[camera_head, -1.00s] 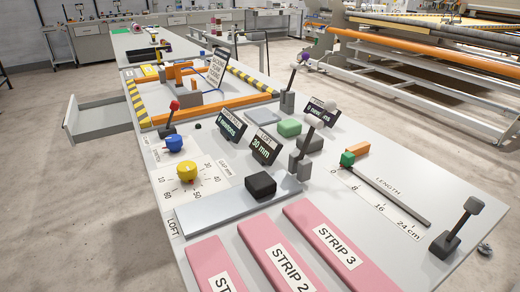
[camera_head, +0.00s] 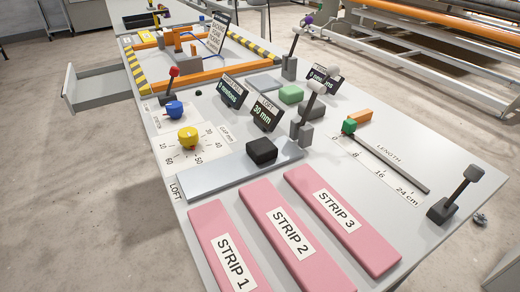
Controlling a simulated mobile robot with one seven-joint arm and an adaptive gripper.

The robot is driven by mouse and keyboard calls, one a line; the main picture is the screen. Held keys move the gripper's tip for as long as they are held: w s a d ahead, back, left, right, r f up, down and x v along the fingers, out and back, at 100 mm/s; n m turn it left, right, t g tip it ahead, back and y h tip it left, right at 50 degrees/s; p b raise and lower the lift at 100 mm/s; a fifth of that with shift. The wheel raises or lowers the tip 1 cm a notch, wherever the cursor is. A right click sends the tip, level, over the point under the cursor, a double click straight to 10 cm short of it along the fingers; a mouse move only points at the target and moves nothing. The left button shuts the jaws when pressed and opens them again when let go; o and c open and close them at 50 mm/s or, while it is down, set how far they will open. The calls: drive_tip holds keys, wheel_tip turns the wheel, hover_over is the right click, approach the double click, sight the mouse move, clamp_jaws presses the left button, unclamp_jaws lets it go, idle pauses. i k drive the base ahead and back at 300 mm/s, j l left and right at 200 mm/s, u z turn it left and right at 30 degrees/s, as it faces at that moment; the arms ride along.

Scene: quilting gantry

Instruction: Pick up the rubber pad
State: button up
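No object is labelled as the rubber pad, so I cannot tell for sure which one it is. A black block (camera_head: 261,149) with rounded edges sits on a flat grey metal plate (camera_head: 212,179). Behind the signs lie a light green block (camera_head: 291,94) and a dark grey block (camera_head: 312,111), the grey one partly hidden by a lever. My gripper does not show in this view.
Pink strips, STRIP 1 (camera_head: 228,247), STRIP 2 (camera_head: 284,232) and STRIP 3 (camera_head: 340,218), cover the near table. Upright levers (camera_head: 302,132) and display signs (camera_head: 267,112) crowd the middle. A slider (camera_head: 388,164) runs at right. An open drawer (camera_head: 95,88) juts out left.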

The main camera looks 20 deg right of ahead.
sight(261, 151)
drive_tip(key=k+l+u, duration=0.2)
drive_tip(key=u, duration=0.2)
drive_tip(key=k+l+u, duration=0.1)
drive_tip(key=k+u, duration=0.15)
drive_tip(key=u, duration=0.15)
drive_tip(key=k+u, duration=0.25)
drive_tip(key=u, duration=0.2)
drive_tip(key=k+u, duration=0.25)
drive_tip(key=u, duration=0.15)
drive_tip(key=k+l+z, duration=0.1)
drive_tip(key=k+z, duration=0.2)
drive_tip(key=z, duration=0.15)
drive_tip(key=k+l+z, duration=0.25)
drive_tip(key=z, duration=0.2)
drive_tip(key=l+z, duration=0.15)
drive_tip(key=z, duration=0.3)
drive_tip(key=i+l+z, duration=0.1)
drive_tip(key=z, duration=0.35)
drive_tip(key=i+j, duration=0.1)
drive_tip(key=i, duration=0.1)
